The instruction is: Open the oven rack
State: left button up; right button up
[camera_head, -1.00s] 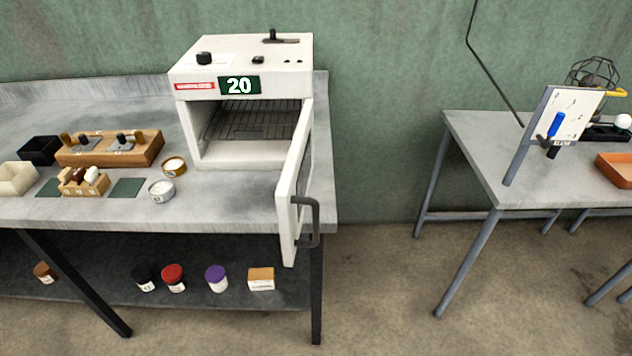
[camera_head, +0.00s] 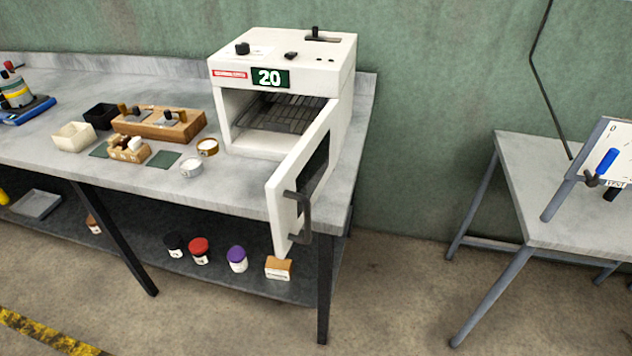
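The white oven (camera_head: 283,70) stands on the grey metal table, with a display reading 20. Its door (camera_head: 302,185) is swung open toward me at the right side of the opening. A dark bent handle (camera_head: 301,217) is on the door's outer face. The dark wire rack (camera_head: 285,115) lies inside the oven chamber; its right part is hidden by the door. Neither of my grippers is in view.
Left of the oven on the table (camera_head: 228,198) are a wooden block with tools (camera_head: 160,123), small tins (camera_head: 192,168) and trays. Jars (camera_head: 199,250) stand on the lower shelf. Another table (camera_head: 520,180) is at right. Floor between the tables is clear.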

aim_at(267, 125)
jog(key=i+j+z, duration=0.1)
jog(key=j+z, duration=0.35)
jog(key=i+j+z, duration=0.1)
jog(key=j+z, duration=0.15)
jog(key=z, duration=0.15)
jog(key=j+z, duration=0.3)
jog(key=j, duration=1.5)
